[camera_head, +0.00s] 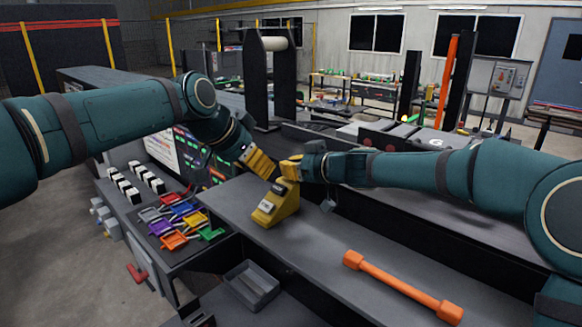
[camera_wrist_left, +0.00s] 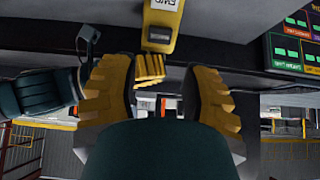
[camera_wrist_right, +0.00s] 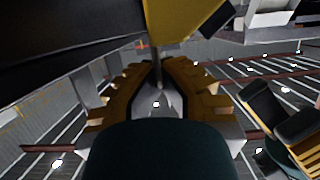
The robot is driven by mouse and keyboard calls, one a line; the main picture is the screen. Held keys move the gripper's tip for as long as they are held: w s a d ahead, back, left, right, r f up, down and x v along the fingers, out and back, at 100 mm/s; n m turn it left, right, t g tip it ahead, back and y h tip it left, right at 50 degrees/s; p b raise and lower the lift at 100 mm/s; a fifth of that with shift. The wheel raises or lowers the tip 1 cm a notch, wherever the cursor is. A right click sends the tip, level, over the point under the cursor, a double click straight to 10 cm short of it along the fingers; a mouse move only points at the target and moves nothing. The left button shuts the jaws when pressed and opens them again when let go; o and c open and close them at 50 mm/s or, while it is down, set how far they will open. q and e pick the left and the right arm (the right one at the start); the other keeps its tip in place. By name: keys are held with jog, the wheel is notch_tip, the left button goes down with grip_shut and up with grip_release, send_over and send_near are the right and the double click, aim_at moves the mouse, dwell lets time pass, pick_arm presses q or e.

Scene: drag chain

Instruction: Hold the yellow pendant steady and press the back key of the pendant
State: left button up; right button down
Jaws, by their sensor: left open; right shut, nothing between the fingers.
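The yellow pendant (camera_head: 284,211) stands on the grey bench top, its sloped face bearing dark keys with pale labels. In the left wrist view the pendant (camera_wrist_left: 160,40) is at the top, with one label partly visible. My left gripper (camera_head: 262,164) is open and empty, above and behind the pendant, its fingers (camera_wrist_left: 158,92) apart. My right gripper (camera_head: 289,169) is shut with nothing between its fingers, close to the pendant's upper end. In the right wrist view its fingertips (camera_wrist_right: 160,70) meet just below the yellow body (camera_wrist_right: 185,20); contact is unclear.
An orange bar (camera_head: 400,286) with thick ends lies on the bench at the right. Coloured trays (camera_head: 180,222) and a grey bin (camera_head: 251,286) are at the left front. A screen panel (camera_head: 190,150) stands behind my left forearm.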

pick_arm(q)
grip_shut()
jog(key=c, duration=0.8)
grip_release()
